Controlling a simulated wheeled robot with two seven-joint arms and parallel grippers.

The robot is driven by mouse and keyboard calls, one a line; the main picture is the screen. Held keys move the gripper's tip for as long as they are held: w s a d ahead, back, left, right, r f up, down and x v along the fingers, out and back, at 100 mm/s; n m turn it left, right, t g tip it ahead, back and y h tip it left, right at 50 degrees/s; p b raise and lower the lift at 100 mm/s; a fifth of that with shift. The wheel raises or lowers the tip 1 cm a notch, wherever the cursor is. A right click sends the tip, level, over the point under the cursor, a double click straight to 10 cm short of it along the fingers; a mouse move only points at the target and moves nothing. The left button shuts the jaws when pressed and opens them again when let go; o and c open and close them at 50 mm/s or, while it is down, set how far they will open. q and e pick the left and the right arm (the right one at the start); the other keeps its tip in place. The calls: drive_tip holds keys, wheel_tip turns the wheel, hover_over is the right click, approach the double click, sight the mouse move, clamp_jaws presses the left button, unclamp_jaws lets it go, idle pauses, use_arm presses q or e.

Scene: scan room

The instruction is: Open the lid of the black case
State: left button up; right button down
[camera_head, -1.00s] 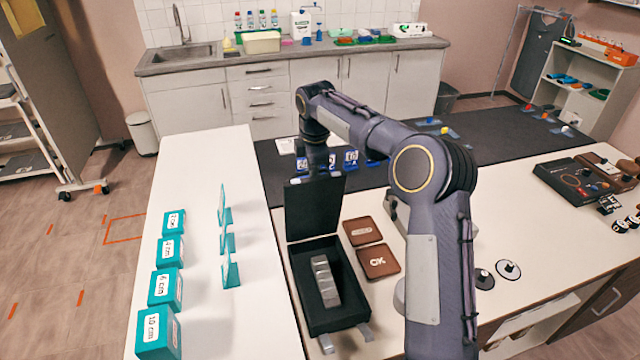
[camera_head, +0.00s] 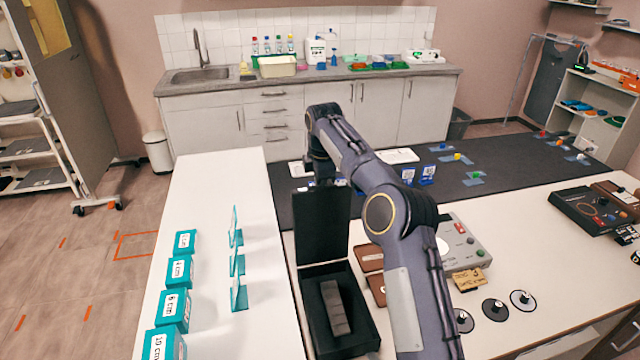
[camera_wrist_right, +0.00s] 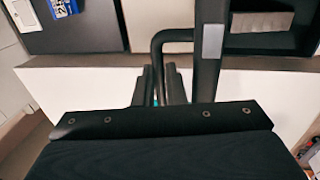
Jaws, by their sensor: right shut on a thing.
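The black case (camera_head: 313,318) stands on the light table in the head view. Its lid (camera_head: 322,225) is raised, with the dark inner face toward me. A grey metal block (camera_head: 335,308) lies inside; it also shows in the right wrist view (camera_wrist_right: 262,20). My right gripper (camera_wrist_right: 160,88) is shut on the black handle (camera_wrist_right: 172,36) at the lid's free edge. In the head view this grip is mostly hidden behind the lid and arm. My left gripper is out of view.
Teal size blocks (camera_head: 174,308) and thin teal stands (camera_head: 238,265) are on the white table to the left. Brown square pads (camera_head: 369,257) lie right of the case, partly behind my right arm. A grey device (camera_head: 462,238) and black discs (camera_head: 493,309) are further right.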

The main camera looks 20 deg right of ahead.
drive_tip(key=shift+s+f, duration=0.15)
drive_tip(key=shift+f, duration=0.25)
drive_tip(key=c, duration=1.8)
unclamp_jaws()
drive_tip(key=o, duration=0.3)
drive_tip(key=shift+r, duration=0.3)
drive_tip(key=v, duration=0.7)
drive_tip(key=shift+r, duration=0.3)
